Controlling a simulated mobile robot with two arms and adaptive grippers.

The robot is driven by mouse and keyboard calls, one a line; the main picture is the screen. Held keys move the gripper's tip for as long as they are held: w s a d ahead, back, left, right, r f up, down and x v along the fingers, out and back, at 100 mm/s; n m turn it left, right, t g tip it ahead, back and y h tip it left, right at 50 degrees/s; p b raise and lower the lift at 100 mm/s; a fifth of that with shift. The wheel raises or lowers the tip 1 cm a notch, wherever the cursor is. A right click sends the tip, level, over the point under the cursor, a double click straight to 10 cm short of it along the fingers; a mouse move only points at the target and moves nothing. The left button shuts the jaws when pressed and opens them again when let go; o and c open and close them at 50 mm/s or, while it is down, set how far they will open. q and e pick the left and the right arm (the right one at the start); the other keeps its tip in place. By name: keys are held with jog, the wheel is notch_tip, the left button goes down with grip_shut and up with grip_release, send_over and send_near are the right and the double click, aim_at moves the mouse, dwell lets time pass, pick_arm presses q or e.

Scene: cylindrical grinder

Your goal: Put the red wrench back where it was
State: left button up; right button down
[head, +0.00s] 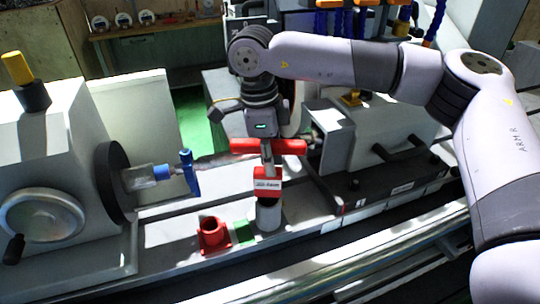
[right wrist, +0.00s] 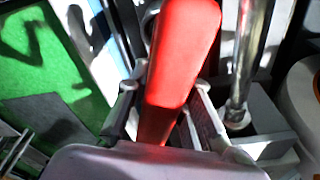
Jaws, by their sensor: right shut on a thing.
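The red wrench (head: 285,147) has a red crossbar handle and a metal shaft pointing down. My right gripper (head: 265,142) comes from above and is shut on the handle, near its middle. In the right wrist view the red bar (right wrist: 180,60) passes between the fingers of the gripper (right wrist: 165,110). Below the handle, in line with the shaft, are a red block with a white label (head: 267,185) and a grey cylindrical holder (head: 268,214). I cannot tell whether the shaft's lower end is seated in them. My left gripper is not in view.
An empty-looking red socket (head: 213,234) and a small green patch (head: 244,233) are left of the grey holder. A headstock with a handwheel (head: 42,216) stands at the left. A blue clamp (head: 188,172) on the spindle is left of the wrench. The tailstock block (head: 375,135) is close at right.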

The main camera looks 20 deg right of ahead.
jog(key=shift+f, duration=0.1)
jog(key=c, duration=1.9)
grip_release()
jog(key=shift+f+b, duration=0.15)
jog(key=shift+b, duration=0.15)
jog(key=o, duration=0.5)
jog(key=shift+r+p, duration=0.3)
jog(key=shift+r, duration=0.3)
jog(key=r, duration=0.3)
jog(key=a+r+b, duration=0.1)
jog(key=r, duration=0.3)
jog(key=r+b, duration=0.1)
jog(key=r, duration=0.3)
jog(key=shift+w+a+r, duration=0.1)
jog(key=shift+w+a, duration=0.05)
jog(key=shift+a, duration=0.1)
